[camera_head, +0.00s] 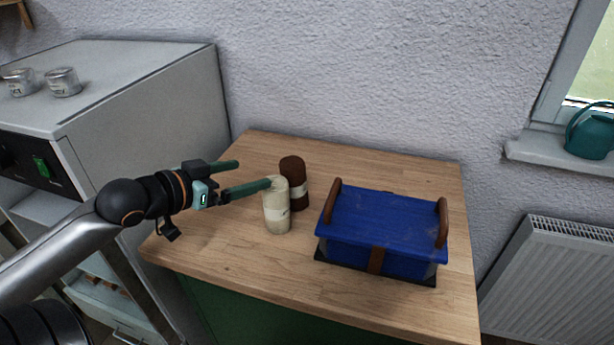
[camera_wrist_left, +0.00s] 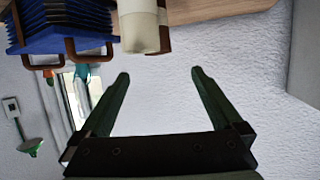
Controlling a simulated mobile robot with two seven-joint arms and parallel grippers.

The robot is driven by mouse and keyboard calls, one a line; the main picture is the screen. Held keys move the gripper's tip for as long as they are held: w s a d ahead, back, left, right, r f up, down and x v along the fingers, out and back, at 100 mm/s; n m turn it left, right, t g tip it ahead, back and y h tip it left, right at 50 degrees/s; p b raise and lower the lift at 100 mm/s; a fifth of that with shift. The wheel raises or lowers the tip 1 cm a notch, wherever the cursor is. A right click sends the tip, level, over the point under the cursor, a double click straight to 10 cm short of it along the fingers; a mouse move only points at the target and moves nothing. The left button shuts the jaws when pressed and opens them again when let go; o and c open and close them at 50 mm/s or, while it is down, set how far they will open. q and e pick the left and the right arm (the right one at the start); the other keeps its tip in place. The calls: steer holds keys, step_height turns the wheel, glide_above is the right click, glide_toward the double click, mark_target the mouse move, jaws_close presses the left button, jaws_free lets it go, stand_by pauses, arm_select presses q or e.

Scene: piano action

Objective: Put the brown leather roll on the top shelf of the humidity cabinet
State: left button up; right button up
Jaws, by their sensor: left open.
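The brown leather roll (camera_head: 292,168) stands upright on the wooden worktop (camera_head: 385,172), with a pale band around it. A cream roll (camera_head: 277,208) stands just in front of it and hides part of it. My left gripper (camera_head: 254,174) is open and empty, its fingers pointing right towards the rolls. One fingertip shows close to the cream roll's top; I cannot tell if they touch. In the left wrist view the cream roll (camera_wrist_left: 139,28) appears beyond the open fingers (camera_wrist_left: 160,73). The grey humidity cabinet (camera_head: 150,105) stands at left, shelves partly visible below its switch panel. My right gripper is out of view.
A blue box (camera_head: 385,225) with brown handles stands right of the rolls. Two glass jars (camera_head: 63,82) stand on the cabinet's top. A teal watering can (camera_head: 590,135) is on the windowsill. The worktop's back right corner and front strip are clear.

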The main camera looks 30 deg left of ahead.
arm_select(q)
steer(key=b, duration=0.2)
glide_toward(290, 165)
steer(key=shift+a+x, duration=0.15)
steer(key=shift+x, duration=0.7)
steer(key=shift+a+x, duration=0.1)
steer(key=shift+x, duration=0.75)
steer(key=shift+d+p+x, duration=0.2)
steer(key=shift+p+x, duration=0.1)
steer(key=shift+x, duration=2.3)
jaws_close()
